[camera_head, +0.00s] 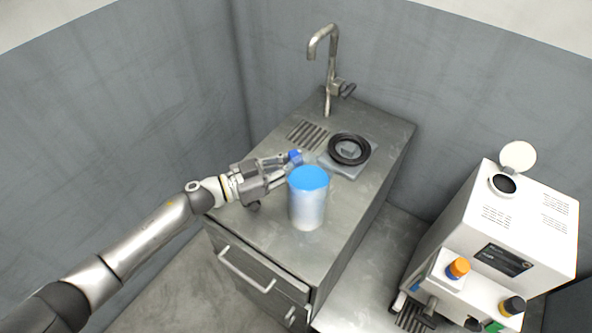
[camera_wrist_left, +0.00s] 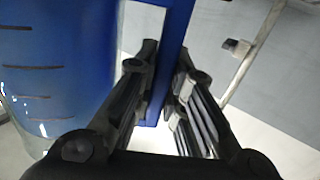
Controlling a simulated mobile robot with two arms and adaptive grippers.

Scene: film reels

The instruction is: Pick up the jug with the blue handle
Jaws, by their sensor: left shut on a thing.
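The jug (camera_head: 307,207) is a pale, translucent cylinder with a blue top, upright at the steel counter; I cannot tell whether its base touches the top. In the left wrist view its blue side with dark measuring marks (camera_wrist_left: 50,75) fills the left. Its blue handle (camera_wrist_left: 176,40) runs between the fingers of my left gripper (camera_wrist_left: 165,92). In the head view my left gripper (camera_head: 283,165) reaches in from the left behind the jug, shut on the handle, with a bit of blue (camera_head: 295,157) at its fingertips. My right gripper is not in view.
The steel counter (camera_head: 275,228) has a tall tap (camera_head: 330,62), a drain grille (camera_head: 306,134) and a black ring on a grey plate (camera_head: 349,149) behind the jug. A white machine (camera_head: 515,225) with an open round lid stands at the right. Grey walls enclose the back.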

